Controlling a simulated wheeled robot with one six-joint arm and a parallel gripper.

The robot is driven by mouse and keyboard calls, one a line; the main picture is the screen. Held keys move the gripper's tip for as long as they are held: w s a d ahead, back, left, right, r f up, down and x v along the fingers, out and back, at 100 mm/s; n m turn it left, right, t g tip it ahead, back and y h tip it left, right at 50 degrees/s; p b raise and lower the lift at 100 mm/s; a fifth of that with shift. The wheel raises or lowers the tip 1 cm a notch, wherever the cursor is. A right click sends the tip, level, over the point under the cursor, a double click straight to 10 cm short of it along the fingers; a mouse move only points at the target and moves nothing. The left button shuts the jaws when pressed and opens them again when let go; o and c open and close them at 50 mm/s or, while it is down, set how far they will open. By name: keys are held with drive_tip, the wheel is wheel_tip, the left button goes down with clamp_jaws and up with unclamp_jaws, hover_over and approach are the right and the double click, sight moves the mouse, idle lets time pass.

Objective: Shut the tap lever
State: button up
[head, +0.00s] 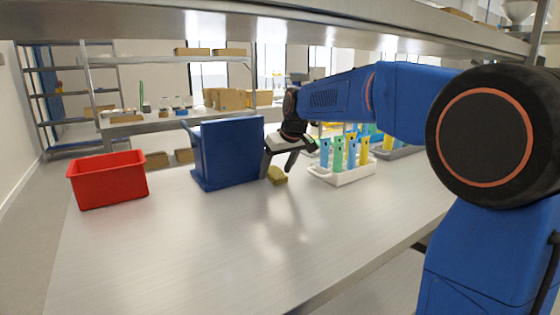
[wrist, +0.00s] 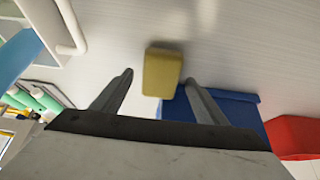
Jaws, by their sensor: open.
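I cannot make out a tap lever in either view. A blue box-like container (head: 230,150) stands on the steel bench, left of my gripper; it also shows in the wrist view (wrist: 235,104). My gripper (head: 278,166) points down close to the container's right side, its fingers apart. A yellow-green block, like a sponge (head: 277,176), lies on the bench below the fingers. In the wrist view my gripper (wrist: 159,79) is open, with the block (wrist: 162,72) showing between the fingertips. I cannot tell whether they touch it.
A red bin (head: 108,180) stands at the bench's left end. A white rack (head: 342,176) with several blue, green and yellow tubes or bags is right of my gripper. The front of the bench (head: 200,250) is clear. A shelf (head: 400,25) hangs overhead.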

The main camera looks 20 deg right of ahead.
drive_tip(key=shift+x, duration=0.9)
drive_tip(key=c, duration=1.1)
drive_tip(key=shift+c, duration=0.2)
drive_tip(key=shift+s, duration=0.15)
